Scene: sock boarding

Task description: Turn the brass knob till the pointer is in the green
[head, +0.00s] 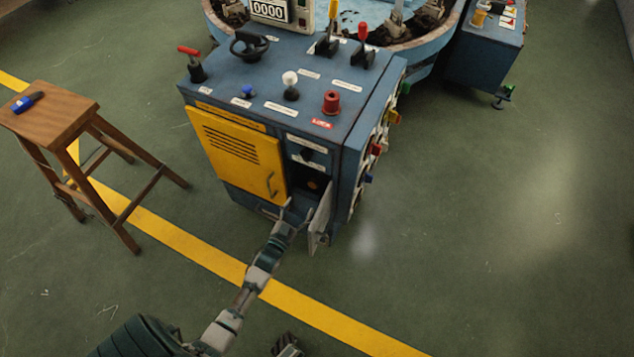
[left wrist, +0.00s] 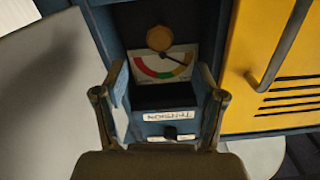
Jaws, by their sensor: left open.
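The brass knob (left wrist: 159,38) sits in the open recess of the blue console (head: 222,80); in the head view it is a small orange spot (head: 313,185). Beside it, in the left wrist view, is a white dial (left wrist: 160,68) with coloured bands. The dark pointer (left wrist: 179,60) slants to the right side of the dial, away from the green near the middle. My left gripper (head: 284,213) is at the recess, its fingers (left wrist: 159,96) open and apart, with the knob beyond them and untouched. A part that seems to be my right gripper (head: 288,345) is cut off at the bottom edge.
A grey door (head: 320,219) stands open beside the recess. A yellow door (head: 235,155) with a handle is on the other side. A "TENSION" label (left wrist: 170,116) shows upside down below the dial in the left wrist view. A wooden stool (head: 60,110) stands left; floor on the right is clear.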

